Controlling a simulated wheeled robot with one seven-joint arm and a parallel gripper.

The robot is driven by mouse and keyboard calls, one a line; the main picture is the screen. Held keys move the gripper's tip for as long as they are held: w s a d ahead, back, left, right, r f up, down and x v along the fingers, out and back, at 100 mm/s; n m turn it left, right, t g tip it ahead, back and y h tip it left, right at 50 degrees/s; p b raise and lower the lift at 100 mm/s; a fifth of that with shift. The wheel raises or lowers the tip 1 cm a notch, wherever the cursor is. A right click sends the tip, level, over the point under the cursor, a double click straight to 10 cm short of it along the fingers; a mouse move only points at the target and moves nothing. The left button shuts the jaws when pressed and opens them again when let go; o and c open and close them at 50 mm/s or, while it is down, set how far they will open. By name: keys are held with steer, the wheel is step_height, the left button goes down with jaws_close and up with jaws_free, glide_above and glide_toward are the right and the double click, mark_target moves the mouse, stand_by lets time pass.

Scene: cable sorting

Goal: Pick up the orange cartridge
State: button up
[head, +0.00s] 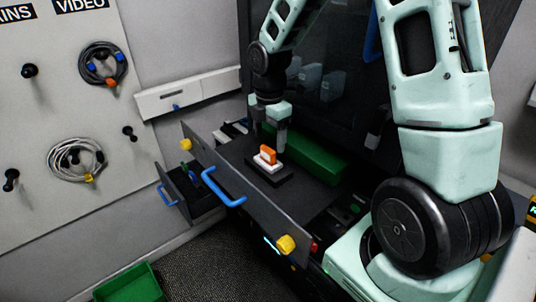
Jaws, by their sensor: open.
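The orange cartridge (267,153) stands in a white holder on a dark block, inside an open dark drawer (235,195) near the middle of the head view. My gripper (269,139) points down just above and behind the cartridge. Its fingers are apart and nothing shows between them. Whether a finger touches the cartridge is hard to tell at this size.
A green block (305,155) lies behind the cartridge. The drawer front has a blue handle (222,187) and yellow knobs (285,244). A smaller open drawer (190,190) is at left. Coiled cables (76,160) hang on the wall board. A green bin (128,284) sits on the floor.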

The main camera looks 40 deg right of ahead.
mark_target(268, 148)
steer(key=shift+a+f+p, duration=0.2)
steer(key=shift+f+p, duration=0.7)
steer(key=shift+f, duration=1.45)
steer(key=c, duration=1)
steer(key=shift+c, duration=0.2)
step_height(268, 148, up, 10)
steer(key=shift+f+b, duration=0.2)
steer(key=shift+b, duration=1.05)
steer(key=shift+r+p, duration=1.8)
steer(key=shift+r, duration=0.2)
